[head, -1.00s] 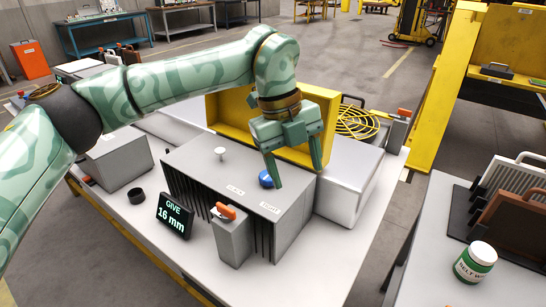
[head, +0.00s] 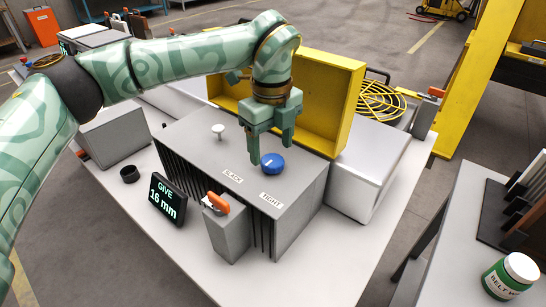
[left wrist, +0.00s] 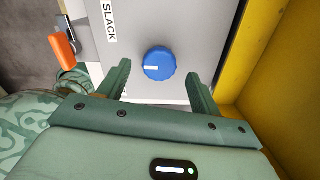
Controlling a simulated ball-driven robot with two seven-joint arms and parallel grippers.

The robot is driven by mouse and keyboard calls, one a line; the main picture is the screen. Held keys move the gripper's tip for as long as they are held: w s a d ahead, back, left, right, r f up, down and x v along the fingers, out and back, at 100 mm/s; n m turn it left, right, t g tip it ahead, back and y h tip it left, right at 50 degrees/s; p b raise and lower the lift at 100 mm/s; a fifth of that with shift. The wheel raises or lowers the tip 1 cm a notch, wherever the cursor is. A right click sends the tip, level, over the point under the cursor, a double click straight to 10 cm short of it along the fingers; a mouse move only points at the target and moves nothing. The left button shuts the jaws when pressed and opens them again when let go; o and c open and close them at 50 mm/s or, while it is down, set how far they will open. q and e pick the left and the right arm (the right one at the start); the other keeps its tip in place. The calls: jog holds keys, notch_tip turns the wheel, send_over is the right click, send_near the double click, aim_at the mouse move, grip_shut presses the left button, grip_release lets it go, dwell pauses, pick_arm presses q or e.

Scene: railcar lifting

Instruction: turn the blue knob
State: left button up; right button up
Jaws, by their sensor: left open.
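The blue knob (head: 272,163) sits on top of a grey finned box (head: 195,150), near the labels SLACK (head: 232,176) and TIGHT (head: 271,197). In the left wrist view the blue knob (left wrist: 159,64) is round with a ridged edge and a short white mark on its left half. My left gripper (head: 270,153) is open and points down over the knob. In the left wrist view its two fingers (left wrist: 158,72) stand on either side of the knob, with gaps on both sides. My right gripper is not in view.
A display (head: 168,200) reads "GIVE 16 mm". A small grey box with an orange lever (head: 217,202) stands in front. A white knob (head: 218,130) rises from the box top. A yellow tray wall (head: 335,95) stands close behind the gripper.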

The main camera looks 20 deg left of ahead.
aim_at(272, 163)
pick_arm(q)
jog(key=shift+f, duration=1.45)
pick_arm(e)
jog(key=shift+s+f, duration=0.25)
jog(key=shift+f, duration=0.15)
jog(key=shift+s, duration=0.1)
